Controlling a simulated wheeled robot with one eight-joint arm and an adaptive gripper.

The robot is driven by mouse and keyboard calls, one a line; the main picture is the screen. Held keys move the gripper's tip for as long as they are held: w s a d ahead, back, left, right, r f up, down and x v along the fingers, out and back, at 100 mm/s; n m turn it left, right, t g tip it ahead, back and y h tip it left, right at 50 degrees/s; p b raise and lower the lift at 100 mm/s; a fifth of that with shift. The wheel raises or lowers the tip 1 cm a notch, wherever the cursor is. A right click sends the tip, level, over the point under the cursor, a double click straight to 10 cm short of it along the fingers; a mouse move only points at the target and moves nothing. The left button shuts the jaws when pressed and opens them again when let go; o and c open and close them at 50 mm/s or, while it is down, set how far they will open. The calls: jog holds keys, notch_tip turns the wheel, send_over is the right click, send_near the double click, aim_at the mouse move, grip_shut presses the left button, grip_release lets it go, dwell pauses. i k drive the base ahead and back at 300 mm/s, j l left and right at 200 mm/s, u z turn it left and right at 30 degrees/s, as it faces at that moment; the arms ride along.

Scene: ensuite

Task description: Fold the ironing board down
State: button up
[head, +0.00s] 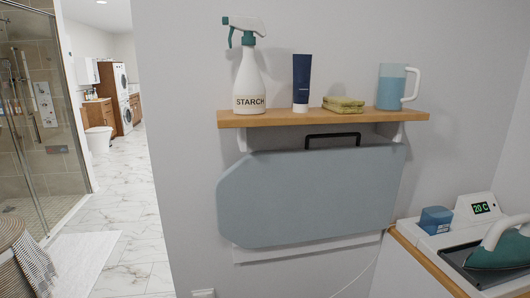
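A grey-blue ironing board (312,197) hangs folded up, flat against the wall, below a wooden shelf. A black handle (333,138) stands at its top edge, just under the shelf. A white mount (300,247) shows below the board's lower edge. My gripper is not in this view.
The wooden shelf (320,118) holds a starch spray bottle (249,80), a dark blue tube (301,82), folded green cloths (343,105) and a blue measuring jug (393,88). At lower right, an iron (500,246) and a blue box (436,220) sit on a counter unit. Open floor lies left.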

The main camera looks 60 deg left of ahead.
aim_at(274, 198)
jog(key=u, duration=1.95)
jog(key=j+u, duration=0.2)
jog(key=k+j+z, duration=0.25)
jog(key=k+l, duration=0.05)
